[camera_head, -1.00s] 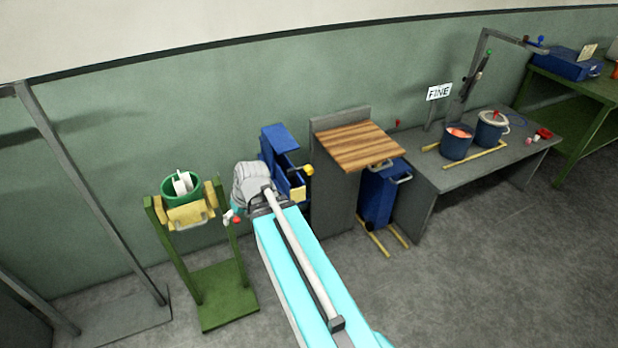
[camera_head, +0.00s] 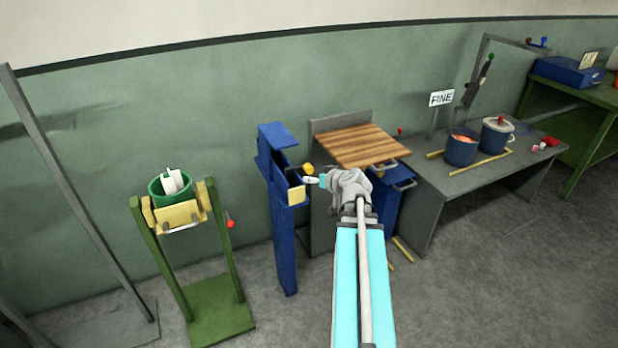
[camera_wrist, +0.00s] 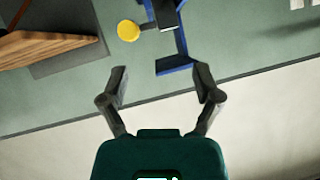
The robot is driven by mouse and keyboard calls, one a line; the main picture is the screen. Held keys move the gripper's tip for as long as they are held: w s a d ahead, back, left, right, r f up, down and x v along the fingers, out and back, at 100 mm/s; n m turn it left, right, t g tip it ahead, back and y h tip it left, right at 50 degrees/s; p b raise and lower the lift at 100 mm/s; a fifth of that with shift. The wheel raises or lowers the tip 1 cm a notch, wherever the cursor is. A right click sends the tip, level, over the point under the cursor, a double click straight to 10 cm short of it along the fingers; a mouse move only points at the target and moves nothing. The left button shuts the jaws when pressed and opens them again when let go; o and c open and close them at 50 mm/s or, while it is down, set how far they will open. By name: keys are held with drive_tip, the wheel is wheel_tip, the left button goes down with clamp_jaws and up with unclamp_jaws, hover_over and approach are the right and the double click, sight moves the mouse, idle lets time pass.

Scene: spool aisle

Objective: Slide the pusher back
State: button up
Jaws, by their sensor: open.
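A blue stand (camera_head: 283,235) with a flat blue top stands against the green wall. A yellow knob (camera_head: 307,169) on a dark rod sticks out of its right side, above a pale yellow plate; I cannot tell for certain that this is the pusher. My gripper (camera_head: 314,181) is in front of the stand, close to the knob in the picture. The knob is not between the fingers.
A grey cabinet with a wooden top (camera_head: 358,145) stands just right of the stand, with a blue bin (camera_head: 392,200) beside it. A green stand (camera_head: 222,300) holding a green pot (camera_head: 155,188) is at left. A grey table (camera_head: 470,180) with blue pots is further right. Floor in front is clear.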

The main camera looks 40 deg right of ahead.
sight(311, 169)
drive_tip(key=shift+m+t+h, duration=0.3)
drive_tip(key=shift+h, duration=0.4)
drive_tip(key=d, duration=0.1)
drive_tip(key=s+d, duration=0.1)
drive_tip(key=d, duration=0.2)
drive_tip(key=shift+s+b, duration=0.3)
drive_tip(key=shift+b, duration=0.05)
drive_tip(key=shift+w+f, duration=0.1)
drive_tip(key=b+x, duration=0.5)
drive_tip(key=x, duration=0.8)
drive_tip(key=shift+w+f, duration=0.15)
drive_tip(key=shift+w, duration=0.1)
clamp_jaws()
